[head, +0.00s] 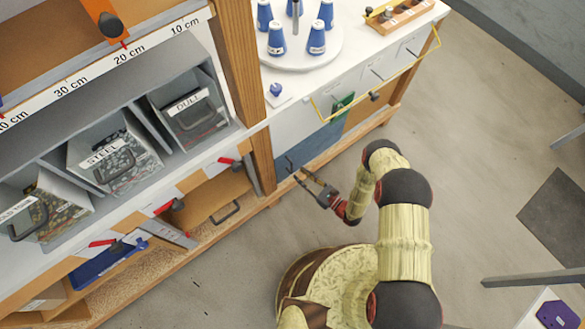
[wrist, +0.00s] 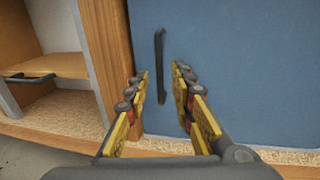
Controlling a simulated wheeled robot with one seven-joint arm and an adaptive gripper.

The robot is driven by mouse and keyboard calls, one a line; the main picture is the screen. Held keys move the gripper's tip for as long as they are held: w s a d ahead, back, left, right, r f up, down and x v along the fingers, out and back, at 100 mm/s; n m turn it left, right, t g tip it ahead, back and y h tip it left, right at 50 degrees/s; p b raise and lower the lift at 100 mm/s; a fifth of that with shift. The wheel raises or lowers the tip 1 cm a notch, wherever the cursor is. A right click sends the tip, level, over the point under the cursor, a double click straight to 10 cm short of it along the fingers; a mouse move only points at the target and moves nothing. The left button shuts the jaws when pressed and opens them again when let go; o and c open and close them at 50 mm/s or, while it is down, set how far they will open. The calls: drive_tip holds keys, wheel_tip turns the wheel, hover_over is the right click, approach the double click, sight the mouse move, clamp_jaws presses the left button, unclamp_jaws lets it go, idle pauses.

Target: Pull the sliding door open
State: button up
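The sliding door is a blue panel (head: 318,142) low in the cabinet front; it fills most of the wrist view (wrist: 245,70). Its upright black bar handle (wrist: 160,66) is near the door's left edge, beside a wooden post. My gripper (head: 302,174) is at the handle in the head view. In the wrist view my gripper (wrist: 160,78) is open, one finger on each side of the handle's lower half with gaps on both sides. Whether the fingertips reach as deep as the bar is hard to tell. The door covers its opening next to the post.
A wooden post (wrist: 103,50) borders the door on the left. Left of it is an open compartment with a wooden drawer (head: 212,192).

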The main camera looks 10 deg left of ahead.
sight(292, 174)
drive_tip(key=shift+b+x, duration=0.65)
drive_tip(key=shift+x, duration=2.3)
drive_tip(key=shift+c, duration=1.2)
drive_tip(key=shift+s, duration=0.1)
drive_tip(key=c, duration=0.4)
clamp_jaws()
